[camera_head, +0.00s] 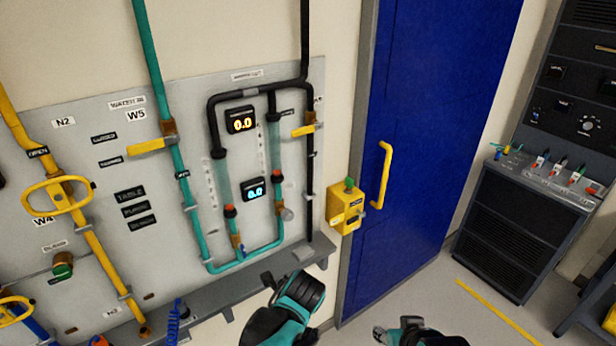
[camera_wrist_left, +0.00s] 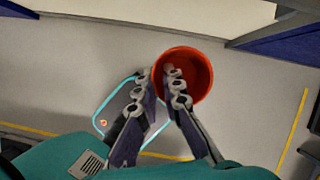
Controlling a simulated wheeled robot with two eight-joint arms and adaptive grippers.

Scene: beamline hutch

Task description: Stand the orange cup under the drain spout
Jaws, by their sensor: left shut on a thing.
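The orange cup (camera_wrist_left: 205,75) is in the left wrist view, seen from above with its open mouth towards the camera. My left gripper (camera_wrist_left: 157,80) is shut on the cup's left wall, one finger inside the mouth and one outside. The cup is held over the floor. In the head view the cup is not visible. I cannot tell for sure which part is the drain spout.
A grey ledge (camera_head: 215,307) runs below the panel, with a small grey plate (camera_head: 304,250) near its right end. A yellow box (camera_head: 346,208) is beside the blue door (camera_head: 430,120). A dark cabinet (camera_head: 510,230) stands at right. Floor before the door is clear.

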